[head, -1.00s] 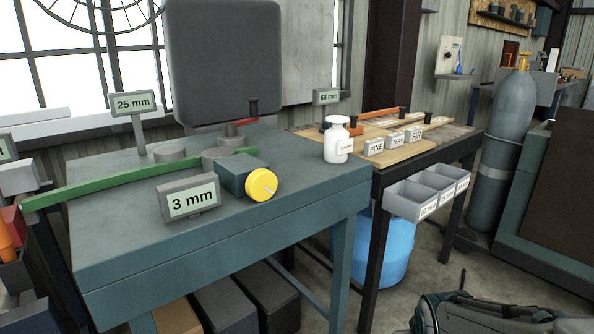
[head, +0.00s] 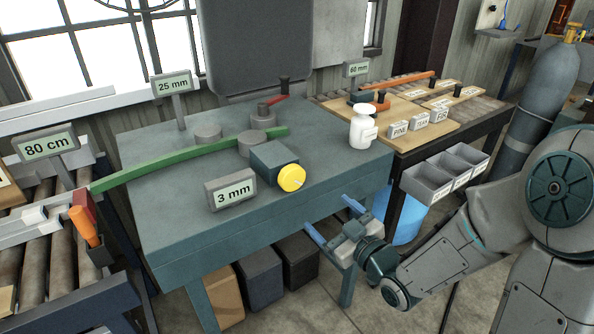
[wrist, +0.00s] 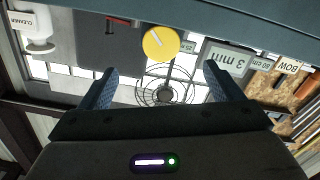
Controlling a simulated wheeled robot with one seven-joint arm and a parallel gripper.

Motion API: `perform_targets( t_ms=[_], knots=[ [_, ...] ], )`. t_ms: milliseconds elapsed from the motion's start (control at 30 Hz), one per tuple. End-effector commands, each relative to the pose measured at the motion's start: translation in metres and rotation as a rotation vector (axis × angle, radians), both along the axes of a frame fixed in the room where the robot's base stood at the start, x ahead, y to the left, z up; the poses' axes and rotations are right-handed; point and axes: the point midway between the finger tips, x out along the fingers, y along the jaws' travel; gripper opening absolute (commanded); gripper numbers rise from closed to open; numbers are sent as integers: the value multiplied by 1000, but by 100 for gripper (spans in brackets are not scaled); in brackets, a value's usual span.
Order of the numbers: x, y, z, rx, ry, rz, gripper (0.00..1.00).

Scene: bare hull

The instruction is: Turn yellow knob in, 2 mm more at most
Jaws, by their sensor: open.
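The yellow knob (head: 291,178) sits on the front of a dark teal block (head: 268,160) near the front edge of the teal bench (head: 170,225). A thin pale pointer mark shows on its face. A display beside it reads "3 mm" (head: 231,191). My gripper (head: 334,219) is open and empty, in front of the bench's front edge, lower and to the right of the knob, not touching it. In the wrist view the knob (wrist: 160,43) appears beyond the fingertips, between them; the picture looks upside down.
A green strip (head: 150,170) runs past grey rollers (head: 208,135) on the bench. A white bottle (head: 363,128) stands at its right end. Displays read "25 mm" (head: 172,86) and "80 cm" (head: 46,146). Grey bins (head: 432,180) hang from the neighbouring bench.

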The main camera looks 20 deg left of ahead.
Motion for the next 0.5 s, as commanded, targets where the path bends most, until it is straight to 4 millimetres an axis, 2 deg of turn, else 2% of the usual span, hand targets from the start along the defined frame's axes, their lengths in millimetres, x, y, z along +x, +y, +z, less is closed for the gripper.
perform_targets(
  t_ms=[233,500],
  knots=[
    [8,15,7,25,-15,15,86],
    [43,56,7,25,-16,15,86]
  ],
)
